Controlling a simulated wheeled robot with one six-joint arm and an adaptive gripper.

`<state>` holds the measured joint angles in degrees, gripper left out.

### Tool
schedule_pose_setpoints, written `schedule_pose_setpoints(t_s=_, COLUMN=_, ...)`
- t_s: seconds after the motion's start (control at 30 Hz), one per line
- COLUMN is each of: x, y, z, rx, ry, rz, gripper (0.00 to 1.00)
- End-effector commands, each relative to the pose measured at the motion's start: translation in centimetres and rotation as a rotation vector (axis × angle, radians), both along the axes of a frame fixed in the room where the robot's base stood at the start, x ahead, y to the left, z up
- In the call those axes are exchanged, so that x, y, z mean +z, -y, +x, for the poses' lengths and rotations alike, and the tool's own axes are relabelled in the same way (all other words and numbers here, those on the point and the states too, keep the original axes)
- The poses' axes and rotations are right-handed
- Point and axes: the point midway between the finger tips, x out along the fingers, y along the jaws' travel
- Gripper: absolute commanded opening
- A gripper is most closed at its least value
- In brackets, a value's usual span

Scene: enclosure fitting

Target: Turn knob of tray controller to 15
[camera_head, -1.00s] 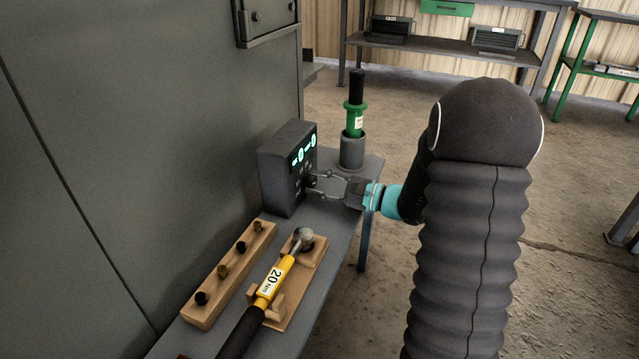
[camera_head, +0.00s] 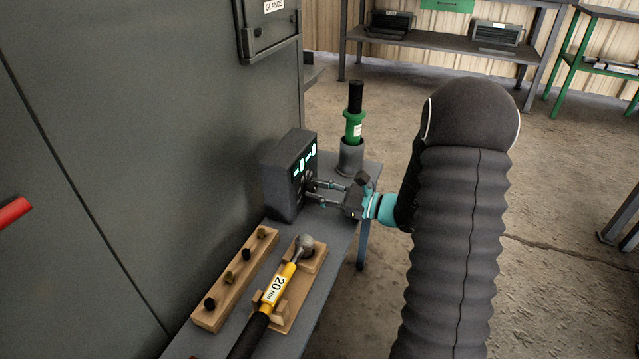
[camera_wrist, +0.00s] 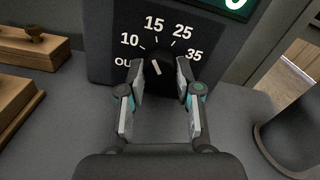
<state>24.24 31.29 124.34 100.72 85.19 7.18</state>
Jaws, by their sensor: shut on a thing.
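The tray controller (camera_head: 289,177) is a dark box with a lit display, standing on the narrow grey bench against the cabinet. Its dial face shows in the wrist view (camera_wrist: 110,62) with marks OUT, 10, 15, 25 and 35. The black knob (camera_wrist: 158,78) has a white pointer line that leans up and slightly left, roughly between 10 and 15. My gripper (camera_head: 312,191) reaches the controller's front from the right. In the wrist view its two fingers (camera_wrist: 158,80) are on either side of the knob, shut on it. The fingers partly hide the knob's sides.
A yellow 20 Nm torque wrench (camera_head: 278,284) lies on a wooden rest left of my arm. A wooden block (camera_head: 237,285) with several small fittings is beside it. A green tool (camera_head: 354,125) stands in a grey holder (camera_head: 351,158) behind the controller. A red bar (camera_head: 12,211) shows at far left.

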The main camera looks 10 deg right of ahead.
Motion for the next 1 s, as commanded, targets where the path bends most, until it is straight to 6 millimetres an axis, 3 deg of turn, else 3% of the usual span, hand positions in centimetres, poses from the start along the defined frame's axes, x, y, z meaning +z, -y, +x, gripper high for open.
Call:
schedule_pose_setpoints(t_s=0.4, x=0.05, y=-0.05, z=-0.06, rx=0.000, ry=-0.155, rz=0.111, gripper=0.00)
schedule_pose_setpoints(t_s=0.93, x=-0.09, y=-0.06, z=-0.07, rx=0.000, ry=-0.175, rz=0.126, gripper=0.00)
schedule_pose_setpoints(t_s=0.97, x=-0.09, y=-0.07, z=-0.07, rx=0.000, ry=-0.175, rz=0.126, gripper=0.38)
schedule_pose_setpoints(t_s=1.0, x=-0.09, y=-0.06, z=-0.07, rx=0.000, ry=-0.175, rz=0.126, gripper=0.48)
